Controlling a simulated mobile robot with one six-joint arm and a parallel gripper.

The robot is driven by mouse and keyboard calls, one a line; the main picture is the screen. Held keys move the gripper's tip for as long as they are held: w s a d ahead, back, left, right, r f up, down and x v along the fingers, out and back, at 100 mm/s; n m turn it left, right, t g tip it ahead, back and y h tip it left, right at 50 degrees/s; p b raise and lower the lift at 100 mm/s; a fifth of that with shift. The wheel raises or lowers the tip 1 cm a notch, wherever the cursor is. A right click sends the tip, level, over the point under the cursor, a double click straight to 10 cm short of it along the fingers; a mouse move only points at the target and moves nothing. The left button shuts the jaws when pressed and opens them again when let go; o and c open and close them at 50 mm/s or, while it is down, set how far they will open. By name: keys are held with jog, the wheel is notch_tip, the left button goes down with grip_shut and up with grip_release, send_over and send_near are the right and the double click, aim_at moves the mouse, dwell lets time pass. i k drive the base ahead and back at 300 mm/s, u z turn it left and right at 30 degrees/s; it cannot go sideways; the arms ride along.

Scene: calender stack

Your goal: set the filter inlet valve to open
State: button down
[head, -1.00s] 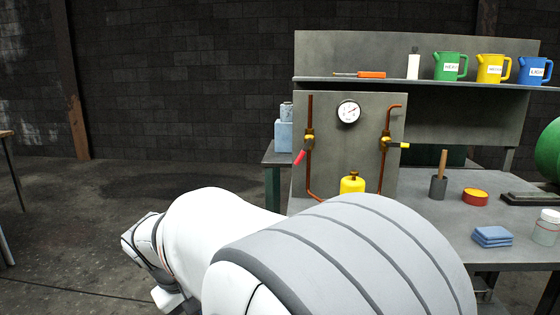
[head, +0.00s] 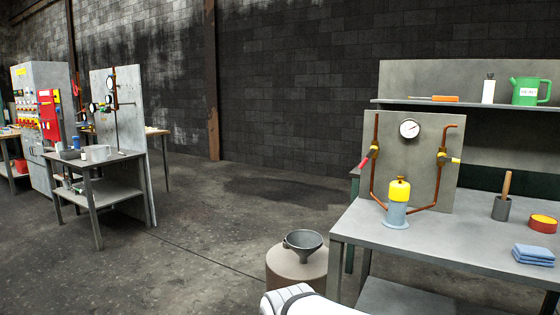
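A grey panel (head: 424,180) on the right bench carries copper pipes, a round gauge (head: 409,128) and two valves. The left valve has a red handle (head: 365,160) slanting down to the left off its vertical pipe. A yellow-topped unit with a grey-blue lower body (head: 397,205), perhaps the filter, stands low between the pipes. No valve label is readable, so I cannot tell which is the filter inlet valve. My gripper is out of view; a white part of my arm shows at the bottom edge.
A dark funnel (head: 302,242) sits on a round drum left of the bench (head: 345,235). The bench holds a grey pot, a red tin and blue cloths (head: 533,255). Another bench with a gauge panel (head: 125,120) stands far left. Floor between is clear.

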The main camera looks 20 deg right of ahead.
aim_at(372, 152)
jog(key=z, duration=0.3)
jog(key=i, duration=0.8)
jog(key=z, duration=0.65)
jog(key=i, duration=0.85)
jog(key=z, duration=0.3)
jog(key=k, duration=0.95)
jog(key=z, duration=0.15)
jog(key=i, duration=0.9)
jog(key=u, duration=0.05)
